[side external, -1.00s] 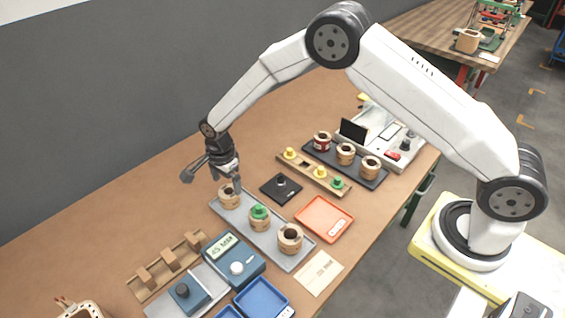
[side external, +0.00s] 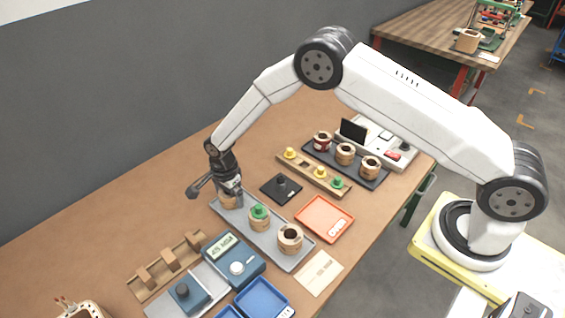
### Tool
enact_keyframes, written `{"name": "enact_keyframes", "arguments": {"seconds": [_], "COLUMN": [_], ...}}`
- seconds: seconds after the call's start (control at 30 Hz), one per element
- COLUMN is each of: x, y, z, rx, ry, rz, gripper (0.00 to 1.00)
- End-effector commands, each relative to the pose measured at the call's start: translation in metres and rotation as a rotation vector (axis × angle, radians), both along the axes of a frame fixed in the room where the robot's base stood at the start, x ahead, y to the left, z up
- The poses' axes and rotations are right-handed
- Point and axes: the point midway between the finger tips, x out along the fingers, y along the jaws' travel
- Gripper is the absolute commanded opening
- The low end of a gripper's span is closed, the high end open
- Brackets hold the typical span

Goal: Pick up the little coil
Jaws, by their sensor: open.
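A grey tray (side external: 271,244) holds three coils in a row. The far-left coil (side external: 228,202) looks the smallest and stands upright at the tray's far end, mostly hidden by my gripper. The middle coil (side external: 259,222) has a green plug on top. The near coil (side external: 290,239) is larger and has an open dark bore. My gripper (side external: 230,193) is open, pointing down, right over the far-left coil with its fingers at the coil's top. Whether the fingers touch it cannot be told.
Blue meter boxes (side external: 235,260) stand left of the tray. An orange tray (side external: 324,219) and a black pad (side external: 281,188) lie right of it. Beyond are a wooden rack of coloured plugs (side external: 314,174) and a dark tray with several coils (side external: 345,166).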

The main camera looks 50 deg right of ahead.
Motion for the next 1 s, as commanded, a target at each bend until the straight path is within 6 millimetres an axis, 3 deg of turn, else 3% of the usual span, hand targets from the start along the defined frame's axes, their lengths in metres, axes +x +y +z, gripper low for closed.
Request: {"name": "enact_keyframes", "arguments": {"seconds": [0.37, 0.63, 1.0], "x": [0.0, 0.0, 0.0005], "y": [0.0, 0.0, 0.0001], "z": [0.0004, 0.0005, 0.0036], "rx": [0.0, 0.0, 0.0], "ry": [0.0, 0.0, -0.001], "rz": [0.0, 0.0, 0.0], "gripper": [1.0, 0.15, 0.15]}}
